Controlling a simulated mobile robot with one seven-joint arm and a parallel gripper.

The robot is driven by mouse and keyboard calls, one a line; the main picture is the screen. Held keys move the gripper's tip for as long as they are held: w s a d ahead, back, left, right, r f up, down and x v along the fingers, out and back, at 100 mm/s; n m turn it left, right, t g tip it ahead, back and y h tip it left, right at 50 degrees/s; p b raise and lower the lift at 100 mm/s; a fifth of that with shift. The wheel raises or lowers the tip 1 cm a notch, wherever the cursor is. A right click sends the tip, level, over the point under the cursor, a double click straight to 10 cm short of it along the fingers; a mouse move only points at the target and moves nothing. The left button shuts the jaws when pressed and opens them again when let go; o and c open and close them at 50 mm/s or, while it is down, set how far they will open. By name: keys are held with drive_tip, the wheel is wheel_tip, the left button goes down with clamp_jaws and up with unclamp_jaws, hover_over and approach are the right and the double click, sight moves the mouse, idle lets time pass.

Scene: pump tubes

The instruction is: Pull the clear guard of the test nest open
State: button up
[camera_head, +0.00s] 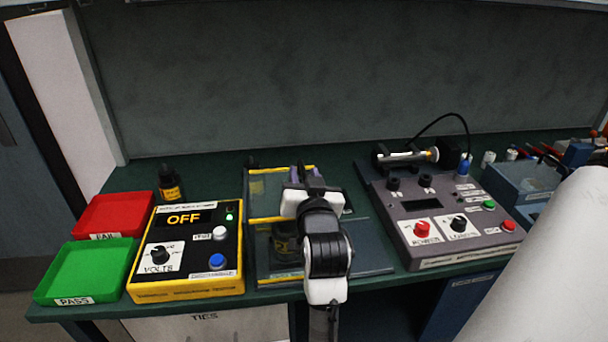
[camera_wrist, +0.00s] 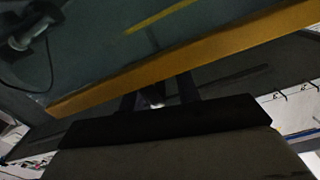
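The test nest is the dark unit at the middle of the bench, with a clear guard (camera_head: 268,196) edged in yellow strips. The guard also shows in the wrist view as a dark see-through panel with a yellow edge bar (camera_wrist: 220,58) running diagonally. My gripper (camera_head: 305,173) is over the nest, and my arm hides much of the guard's right side. In the wrist view my gripper's two dark fingers (camera_wrist: 158,93) stand apart, close below the yellow bar. A small pale patch shows between them. I cannot tell whether they touch the guard.
A yellow tester (camera_head: 185,275) reading OFF stands left of the nest, with red (camera_head: 112,212) and green (camera_head: 88,270) trays beyond it. A small dark bottle (camera_head: 170,185) stands behind the tester. A grey control box (camera_head: 440,220) with knobs is close on the right.

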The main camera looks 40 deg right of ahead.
drive_tip(key=shift+c, duration=0.4)
clamp_jaws()
drive_tip(key=s+d+b, duration=0.3)
drive_tip(key=s+d, duration=0.5)
drive_tip(key=d, duration=0.6)
drive_tip(key=shift+s, duration=0.35)
drive_tip(key=shift+o, duration=0.4)
unclamp_jaws()
drive_tip(key=b+v, duration=0.3)
drive_tip(key=v, duration=1)
drive_tip(key=shift+s+a, duration=0.25)
drive_tip(key=shift+s, duration=0.05)
